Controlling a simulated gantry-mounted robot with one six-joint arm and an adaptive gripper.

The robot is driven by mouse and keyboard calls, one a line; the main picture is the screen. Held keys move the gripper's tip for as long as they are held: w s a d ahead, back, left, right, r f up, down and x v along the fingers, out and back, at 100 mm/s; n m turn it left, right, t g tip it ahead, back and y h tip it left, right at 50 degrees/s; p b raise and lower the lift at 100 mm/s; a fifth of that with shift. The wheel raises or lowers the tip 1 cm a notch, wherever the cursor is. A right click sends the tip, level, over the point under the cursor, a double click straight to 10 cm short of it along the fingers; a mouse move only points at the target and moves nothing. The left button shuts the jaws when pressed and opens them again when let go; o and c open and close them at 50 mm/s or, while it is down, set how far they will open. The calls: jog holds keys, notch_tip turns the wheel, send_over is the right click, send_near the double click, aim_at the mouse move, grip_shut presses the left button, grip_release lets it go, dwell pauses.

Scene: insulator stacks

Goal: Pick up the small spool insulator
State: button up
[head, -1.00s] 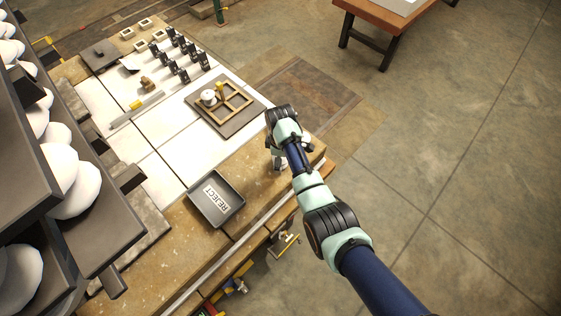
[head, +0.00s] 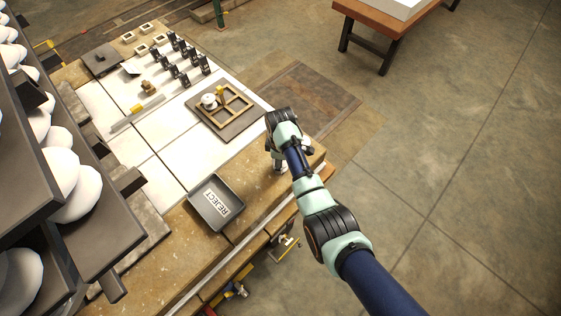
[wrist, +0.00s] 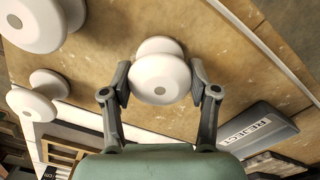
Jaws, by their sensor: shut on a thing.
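A white spool insulator (wrist: 160,72) with a grey centre spot sits between the fingertips of my gripper (wrist: 160,82) in the wrist view. The fingers press on its two sides, so my gripper is shut on it. The brown worktop shows behind it; I cannot tell whether it touches that surface. In the head view my gripper (head: 279,163) is low over the near right end of the bench, and my arm mostly hides what it holds.
In the wrist view, a larger white insulator (wrist: 32,22) and another white spool (wrist: 38,104) stand to the left. The grey REJECT tray (head: 216,203) is left of my gripper in the head view. A wooden grid frame (head: 238,95) lies on a dark board farther back.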

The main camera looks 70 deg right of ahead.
notch_tip(320, 180, up, 20)
jog(key=p, duration=0.7)
jog(key=shift+f+p, duration=0.15)
jog(key=shift+p, duration=0.2)
